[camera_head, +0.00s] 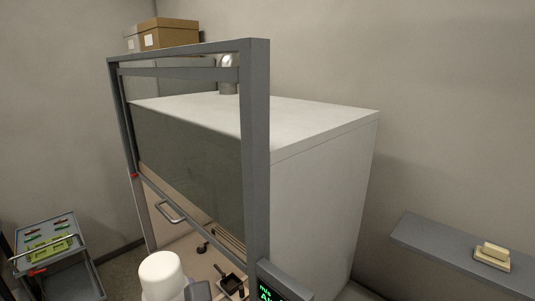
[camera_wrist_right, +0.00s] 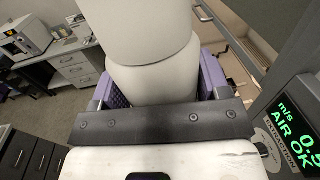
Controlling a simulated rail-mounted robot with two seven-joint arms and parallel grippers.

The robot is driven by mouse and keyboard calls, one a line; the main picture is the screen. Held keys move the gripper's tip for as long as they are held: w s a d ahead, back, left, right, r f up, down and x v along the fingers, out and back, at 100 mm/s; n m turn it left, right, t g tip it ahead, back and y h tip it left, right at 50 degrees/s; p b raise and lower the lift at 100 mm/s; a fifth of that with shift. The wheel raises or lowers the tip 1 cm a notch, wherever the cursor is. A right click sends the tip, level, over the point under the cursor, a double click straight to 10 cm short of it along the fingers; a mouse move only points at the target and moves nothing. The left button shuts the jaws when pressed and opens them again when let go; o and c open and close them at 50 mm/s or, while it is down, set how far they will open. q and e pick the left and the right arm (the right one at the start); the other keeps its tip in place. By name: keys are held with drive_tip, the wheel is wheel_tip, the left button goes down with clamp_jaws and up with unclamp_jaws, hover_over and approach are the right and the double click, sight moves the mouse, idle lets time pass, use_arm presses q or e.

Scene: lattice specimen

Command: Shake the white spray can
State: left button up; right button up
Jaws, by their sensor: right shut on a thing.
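The white spray can (camera_wrist_right: 152,80) fills the middle of the right wrist view, with a seam between its upper and lower parts. My right gripper (camera_wrist_right: 155,92) has purple-padded fingers on both sides of the can and is shut on it. The can's far end is cut off by the top of that view. In the head view the rounded white top of the can (camera_head: 162,272) shows at the bottom edge, in front of the fume hood. Part of my right gripper (camera_head: 198,291) shows beside it. My left gripper is not in view.
The fume hood (camera_head: 320,190) has a glass sash with a handle (camera_head: 170,212); small dark items lie inside. A green "AIR OK" display (camera_wrist_right: 297,128) is close at right. A trolley (camera_head: 55,255) stands left and a wall shelf (camera_head: 440,252) right.

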sight(160, 263)
wheel_tip(160, 263, up, 9)
drive_tip(key=shift+f+p, duration=0.15)
drive_tip(key=shift+p, duration=0.35)
drive_tip(key=shift+w, duration=0.1)
drive_tip(key=f, duration=0.7)
drive_tip(key=shift+s, duration=0.2)
wheel_tip(160, 263, up, 7)
drive_tip(key=shift+w+f, duration=0.1)
drive_tip(key=shift+w, duration=0.1)
drive_tip(key=f, duration=0.6)
drive_tip(key=shift+s+f, duration=0.25)
drive_tip(key=shift+f, duration=0.15)
drive_tip(key=shift+w+r, duration=0.15)
wheel_tip(160, 263, up, 7)
drive_tip(key=shift+f, duration=0.2)
drive_tip(key=shift+w, duration=0.1)
drive_tip(key=f, duration=0.7)
drive_tip(key=shift+s, duration=0.25)
wheel_tip(160, 263, up, 7)
drive_tip(key=shift+w+r, duration=0.1)
drive_tip(key=shift+w, duration=0.15)
drive_tip(key=f, duration=0.7)
drive_tip(key=shift+s+f, duration=0.1)
drive_tip(key=shift+s, duration=0.1)
